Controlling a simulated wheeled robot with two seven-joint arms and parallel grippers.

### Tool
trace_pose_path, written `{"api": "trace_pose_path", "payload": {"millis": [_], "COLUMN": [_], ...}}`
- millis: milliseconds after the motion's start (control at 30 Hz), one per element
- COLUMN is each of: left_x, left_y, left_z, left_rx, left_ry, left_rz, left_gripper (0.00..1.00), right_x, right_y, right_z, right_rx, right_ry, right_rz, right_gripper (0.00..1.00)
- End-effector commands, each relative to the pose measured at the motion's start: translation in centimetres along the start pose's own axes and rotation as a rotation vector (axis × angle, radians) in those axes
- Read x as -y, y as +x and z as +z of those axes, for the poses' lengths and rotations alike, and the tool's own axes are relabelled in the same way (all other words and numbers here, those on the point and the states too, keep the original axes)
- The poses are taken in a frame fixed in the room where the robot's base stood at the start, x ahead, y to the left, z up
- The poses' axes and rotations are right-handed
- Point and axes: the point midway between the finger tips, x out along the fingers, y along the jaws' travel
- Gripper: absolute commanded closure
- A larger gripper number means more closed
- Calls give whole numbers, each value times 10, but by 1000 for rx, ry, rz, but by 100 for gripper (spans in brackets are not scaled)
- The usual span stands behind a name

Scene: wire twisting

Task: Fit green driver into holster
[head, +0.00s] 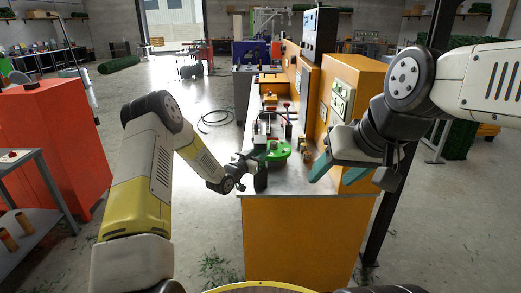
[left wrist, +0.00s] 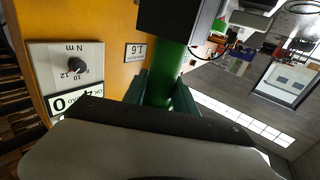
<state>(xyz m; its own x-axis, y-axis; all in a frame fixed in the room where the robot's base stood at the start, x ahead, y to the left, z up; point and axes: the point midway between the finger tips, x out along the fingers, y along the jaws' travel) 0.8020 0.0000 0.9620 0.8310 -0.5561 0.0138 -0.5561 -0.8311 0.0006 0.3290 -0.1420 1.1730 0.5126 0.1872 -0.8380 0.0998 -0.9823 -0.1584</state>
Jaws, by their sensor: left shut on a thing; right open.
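My left gripper (left wrist: 160,96) is shut on the green driver (left wrist: 166,68), whose green body shows between teal fingers in the left wrist view. A dark block (left wrist: 180,18) sits at the driver's far end; I cannot tell whether it is part of the driver or the holster. In the head view my left gripper (head: 257,168) is at the front left corner of the bench, and the driver is hard to make out there. My right gripper (head: 321,166) is open and empty, with teal fingers, over the bench's right side. I cannot pick out the holster for certain.
A dial panel (left wrist: 72,68) is close to my left gripper. A red cabinet (head: 50,140) stands left.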

Motion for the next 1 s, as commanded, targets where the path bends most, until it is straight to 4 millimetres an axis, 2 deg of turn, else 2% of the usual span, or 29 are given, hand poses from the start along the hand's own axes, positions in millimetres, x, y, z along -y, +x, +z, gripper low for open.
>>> {"api": "trace_pose_path", "payload": {"millis": [333, 367, 467, 833, 1000], "left_x": [0, 0, 0, 0, 1], "left_y": [0, 0, 0, -4, -28], "left_z": [6, 6, 6, 8, 8], "left_rx": [-4, -5, -4, 2, 2], "left_ry": [1, 2, 1, 0, 0], "left_rz": [0, 0, 0, 0, -1], "left_gripper": [100, 63, 43, 41, 41], "right_x": [0, 0, 0, 0, 0], "right_y": [0, 0, 0, 0, 0], "right_z": [0, 0, 0, 0, 0], "right_rx": [0, 0, 0, 0, 0], "right_ry": [0, 0, 0, 0, 0], "right_rz": [0, 0, 0, 0, 0], "right_gripper": [42, 42, 42, 42, 42]}}
